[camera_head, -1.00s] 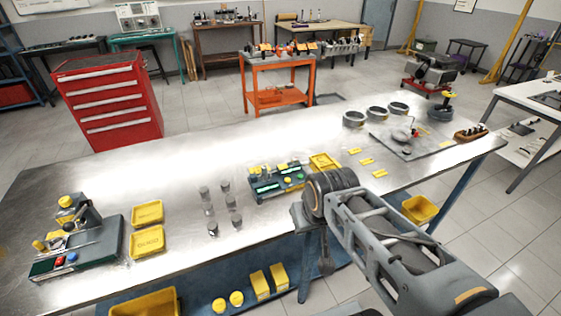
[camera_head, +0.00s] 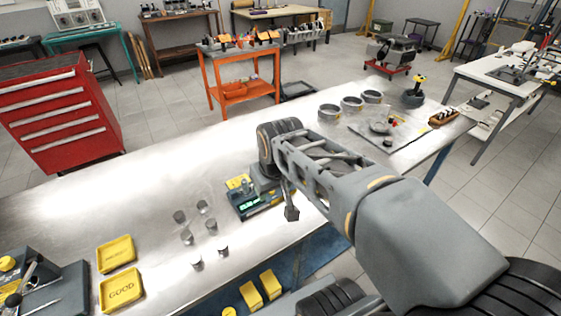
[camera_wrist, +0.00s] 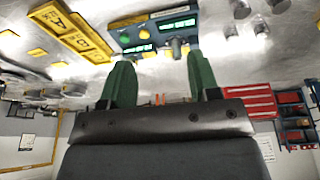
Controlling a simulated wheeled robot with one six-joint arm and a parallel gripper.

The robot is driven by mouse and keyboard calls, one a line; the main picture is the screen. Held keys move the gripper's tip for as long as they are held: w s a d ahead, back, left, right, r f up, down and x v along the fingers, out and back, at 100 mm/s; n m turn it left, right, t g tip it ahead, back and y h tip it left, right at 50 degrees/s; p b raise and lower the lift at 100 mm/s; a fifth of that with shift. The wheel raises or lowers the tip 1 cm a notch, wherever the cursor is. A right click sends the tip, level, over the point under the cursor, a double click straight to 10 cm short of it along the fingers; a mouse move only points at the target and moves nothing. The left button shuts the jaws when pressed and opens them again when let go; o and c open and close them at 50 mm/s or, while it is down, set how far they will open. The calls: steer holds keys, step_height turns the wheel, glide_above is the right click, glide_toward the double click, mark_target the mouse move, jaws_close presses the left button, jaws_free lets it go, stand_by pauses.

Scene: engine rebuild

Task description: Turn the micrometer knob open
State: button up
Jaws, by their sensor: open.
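My gripper (camera_wrist: 158,66) shows in the wrist view as two green fingers, well apart with nothing held between them. Beyond the fingertips is a blue-grey bench device (camera_wrist: 150,22) with lit green displays and round buttons. In the head view this device (camera_head: 246,209) stands on the steel bench, partly hidden by my arm. A dark grey fixture (camera_head: 45,297) with a yellow knob (camera_head: 7,263) and a thin metal arm is cut off at the lower left. I cannot tell for sure which part is the micrometer knob.
Several small metal cylinders (camera_head: 186,237) stand on the bench (camera_head: 150,205) left of the device. Two yellow trays (camera_head: 117,253) lie farther left, one marked GOOD. Dark rings (camera_head: 352,103) and a grey plate (camera_head: 405,145) are at the right end. The bench's far-left middle is clear.

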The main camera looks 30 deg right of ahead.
steer(key=w+d+r+n+g+p, duration=0.1)
steer(key=w+d+g, duration=0.1)
steer(key=w+d, duration=0.5)
steer(key=w+d+r+n+g+p, duration=0.1)
steer(key=w+d+n+p, duration=0.1)
steer(key=w, duration=0.9)
step_height(320, 180, down, 13)
steer(key=shift+d+r+p, duration=0.1)
steer(key=shift+p, duration=0.35)
steer(key=shift+f, duration=0.6)
steer(key=c, duration=0.9)
